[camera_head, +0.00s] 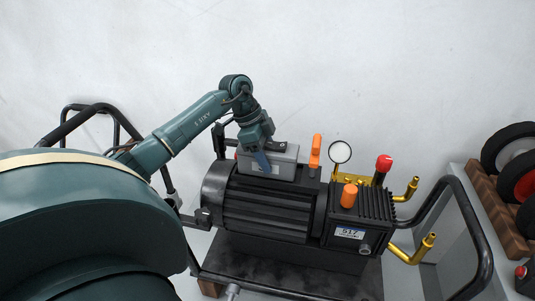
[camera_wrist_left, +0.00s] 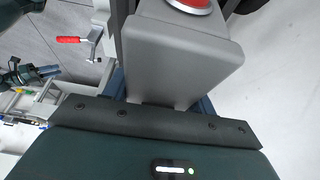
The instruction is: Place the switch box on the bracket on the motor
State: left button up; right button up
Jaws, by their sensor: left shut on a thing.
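The grey switch box (camera_head: 284,158) is at the top back of the black ribbed motor (camera_head: 265,208) in the head view. My left gripper (camera_head: 263,160) reaches down from above and is shut on the box's left part. The wrist view shows the grey box (camera_wrist_left: 180,60) close up between the fingers, with a red button (camera_wrist_left: 190,4) at its upper edge. I cannot make out the bracket, and whether the box touches the motor is unclear. A small teal arm with a dark end, perhaps my right gripper (camera_wrist_left: 45,72), shows at the left of the wrist view; its jaws are too small to read.
An orange lever (camera_head: 316,151), a round gauge (camera_head: 340,153) and a red knob (camera_head: 383,163) stand right of the box. Brass pipes (camera_head: 410,188) and a black tube frame (camera_head: 472,215) lie farther right. Wheels (camera_head: 515,150) sit on a wooden rack.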

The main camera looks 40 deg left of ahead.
pick_arm(q)
jog(key=shift+f, duration=0.15)
pick_arm(e)
jog(key=shift+w, duration=0.1)
pick_arm(q)
jog(key=o, duration=1.2)
pick_arm(e)
jog(key=shift+r, duration=0.1)
pick_arm(q)
jog(key=b+v, duration=0.2)
jog(key=v, duration=1)
jog(key=shift+a, duration=0.1)
pick_arm(e)
jog(key=shift+a+f, duration=0.1)
jog(key=shift+f, duration=0.2)
